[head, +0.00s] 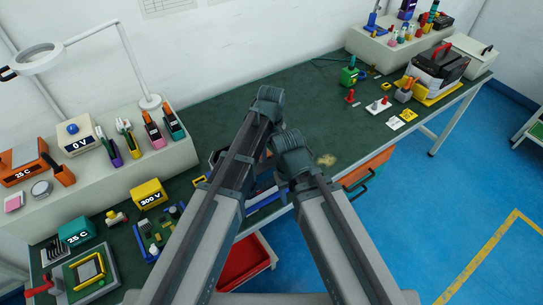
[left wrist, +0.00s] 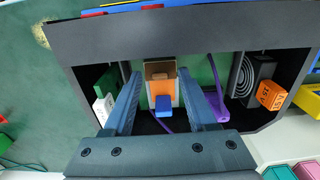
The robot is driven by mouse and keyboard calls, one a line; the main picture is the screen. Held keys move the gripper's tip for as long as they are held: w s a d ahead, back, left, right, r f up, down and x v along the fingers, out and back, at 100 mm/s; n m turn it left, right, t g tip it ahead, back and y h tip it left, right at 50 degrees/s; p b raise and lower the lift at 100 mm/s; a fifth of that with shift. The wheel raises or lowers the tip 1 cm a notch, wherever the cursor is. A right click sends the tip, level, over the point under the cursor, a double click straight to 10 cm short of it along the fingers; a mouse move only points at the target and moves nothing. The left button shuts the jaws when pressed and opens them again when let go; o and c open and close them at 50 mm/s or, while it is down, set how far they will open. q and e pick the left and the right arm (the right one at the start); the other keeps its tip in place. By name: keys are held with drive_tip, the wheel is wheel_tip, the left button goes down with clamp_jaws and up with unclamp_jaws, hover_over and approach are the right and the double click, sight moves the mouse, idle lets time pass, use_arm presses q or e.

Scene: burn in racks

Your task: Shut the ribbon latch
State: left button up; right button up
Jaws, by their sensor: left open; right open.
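In the left wrist view, an orange and white connector piece (left wrist: 162,90) with a brown top sits inside a dark open case (left wrist: 180,32). A small blue tab (left wrist: 164,106), apparently the ribbon latch, stands at its near edge; I cannot tell its angle. A purple ribbon (left wrist: 217,75) runs at its right. My left gripper (left wrist: 163,75) is open, its fingers on either side of the connector, with nothing held between them. In the head view my arms largely hide the case. My right gripper (head: 291,142) is at the lower arm end there, its fingers hard to make out.
Inside the case are a white block (left wrist: 104,107) at left and an orange box (left wrist: 271,95) at right. Meters and tools stand left; a red bin (head: 240,262) is below the bench edge.

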use_arm(q)
clamp_jaws()
idle(0.3)
drive_tip(key=shift+w, duration=0.1)
drive_tip(key=shift+w+a+f+g+h+b, duration=0.2)
drive_tip(key=shift+w+g+h+b, duration=0.15)
drive_tip(key=shift+g, duration=0.2)
drive_tip(key=shift+w+a+f+g+h+b, duration=0.1)
drive_tip(key=shift+w+a+g+h+b, duration=0.2)
drive_tip(key=shift+g, duration=0.25)
drive_tip(key=shift+w+a+f+g+h+b, duration=0.1)
drive_tip(key=shift+w+f+g+h+b, duration=0.1)
drive_tip(key=shift+g+h+b, duration=0.25)
drive_tip(key=shift+w+a+f+g+h+b, duration=0.15)
drive_tip(key=shift+g+h+b, duration=0.15)
drive_tip(key=shift+g+b, duration=0.25)
drive_tip(key=shift+w+a+g+h+b, duration=0.1)
drive_tip(key=shift+g+h+b, duration=0.2)
drive_tip(key=shift+g+b, duration=0.25)
